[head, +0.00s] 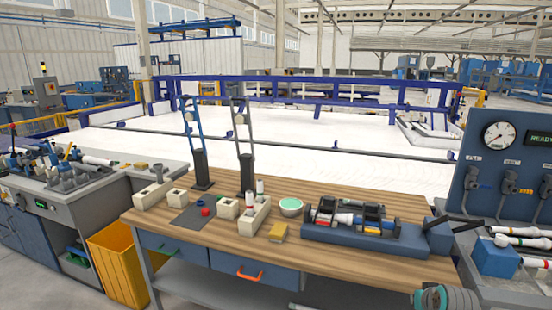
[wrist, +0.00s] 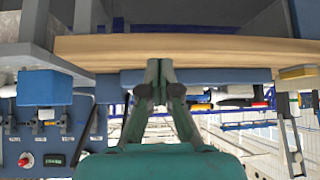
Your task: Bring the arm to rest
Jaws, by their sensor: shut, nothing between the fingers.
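My gripper (wrist: 159,68) shows in the wrist view, which looks upside down. Its two dark green fingers meet at the tips with nothing between them. The fingertips overlap the edge of the wooden workbench (wrist: 200,50) in that view; I cannot tell how far apart they are. In the head view a grey and teal part of my arm (head: 445,299) shows at the bottom right, in front of the bench (head: 350,262). The fingers are hidden there.
A gauge panel (head: 510,160) stands at right, a yellow bin (head: 118,268) at left.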

